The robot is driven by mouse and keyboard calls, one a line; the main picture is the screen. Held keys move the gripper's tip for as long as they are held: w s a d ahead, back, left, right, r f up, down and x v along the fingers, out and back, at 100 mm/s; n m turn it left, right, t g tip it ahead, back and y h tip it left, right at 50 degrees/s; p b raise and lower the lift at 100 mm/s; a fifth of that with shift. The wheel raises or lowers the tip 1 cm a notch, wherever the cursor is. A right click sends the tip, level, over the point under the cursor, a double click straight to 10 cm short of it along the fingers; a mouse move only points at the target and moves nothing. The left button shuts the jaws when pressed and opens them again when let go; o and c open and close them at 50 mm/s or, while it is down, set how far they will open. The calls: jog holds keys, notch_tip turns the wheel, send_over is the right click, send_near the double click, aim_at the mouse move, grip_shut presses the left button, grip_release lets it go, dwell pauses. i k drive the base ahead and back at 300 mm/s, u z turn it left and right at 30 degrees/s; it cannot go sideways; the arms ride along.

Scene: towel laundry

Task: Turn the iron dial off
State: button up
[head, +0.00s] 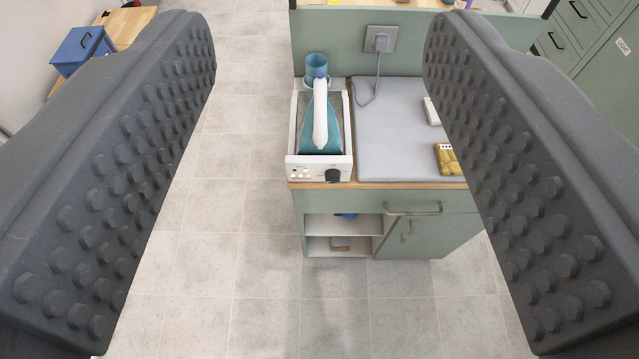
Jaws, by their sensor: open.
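The iron (320,120) is teal with a white handle and rests in a white station (292,150) on the counter, in the upper middle of the head view. A black round dial (333,175) is on the right of the station's front panel, beside small lit buttons. Which way the dial is set is too small to tell. My gripper (320,60) is open and empty. Its two dark, studded fingers frame the view left and right. The iron station shows between them, farther off, and nothing touches the dial.
A grey ironing pad (400,150) lies right of the station, with a yellow item (446,158) near my right finger. A cord runs to a wall plug (380,40). The green cabinet (430,235) has open shelves. Tiled floor (220,240) is clear in front and left. A blue box (80,50) stands far left.

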aim_at(333, 176)
jog(key=z, duration=1.1)
jog(key=k, duration=1.5)
jog(key=u, duration=1.05)
jog(key=i, duration=1.05)
